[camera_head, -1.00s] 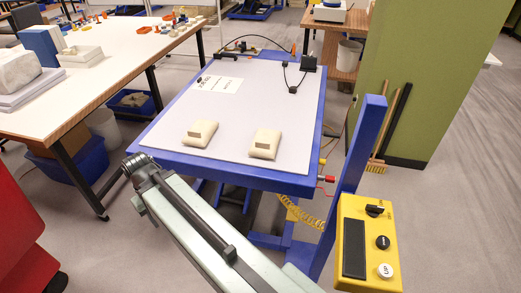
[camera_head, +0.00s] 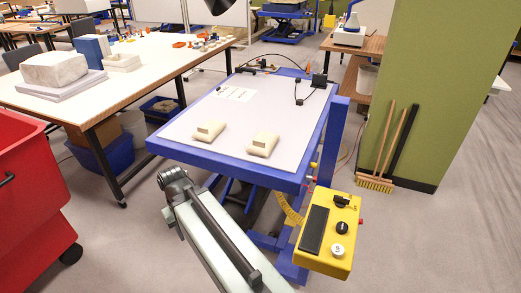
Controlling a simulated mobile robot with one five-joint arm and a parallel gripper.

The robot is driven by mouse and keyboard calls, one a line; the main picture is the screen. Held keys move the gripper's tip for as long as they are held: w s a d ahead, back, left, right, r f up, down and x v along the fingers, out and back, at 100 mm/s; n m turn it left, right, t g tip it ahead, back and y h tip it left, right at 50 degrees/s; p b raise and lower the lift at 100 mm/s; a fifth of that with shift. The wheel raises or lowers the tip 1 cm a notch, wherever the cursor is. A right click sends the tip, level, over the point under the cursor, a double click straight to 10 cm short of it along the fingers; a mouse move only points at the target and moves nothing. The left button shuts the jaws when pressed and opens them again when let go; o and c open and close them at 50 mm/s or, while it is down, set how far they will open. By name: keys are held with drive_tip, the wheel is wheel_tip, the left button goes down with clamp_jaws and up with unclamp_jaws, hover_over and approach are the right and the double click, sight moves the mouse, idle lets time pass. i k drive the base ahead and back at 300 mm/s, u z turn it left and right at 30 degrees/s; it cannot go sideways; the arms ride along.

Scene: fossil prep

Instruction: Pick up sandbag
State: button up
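Two cream-coloured, sandbag-like pads rest on the pale top of a blue-framed lift table (camera_head: 270,103). The left sandbag (camera_head: 203,138) and the right sandbag (camera_head: 258,151) lie apart near the table's front edge. Each has a smaller raised block of the same colour on top. My arm rises from the bottom of the picture to a dark joint in front of the table's left front corner. My gripper is not in view, and nothing touches either sandbag.
A yellow control box (camera_head: 343,253) stands at the table's right front, beside a blue post. A long workbench (camera_head: 135,98) with stone blocks is at the left. A red bin (camera_head: 30,190) is at the far left. Brooms (camera_head: 378,182) lean on a green pillar (camera_head: 435,95).

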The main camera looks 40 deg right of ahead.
sight(263, 144)
drive_tip(key=z, duration=0.15)
drive_tip(key=i, duration=0.95)
drive_tip(key=u, duration=0.1)
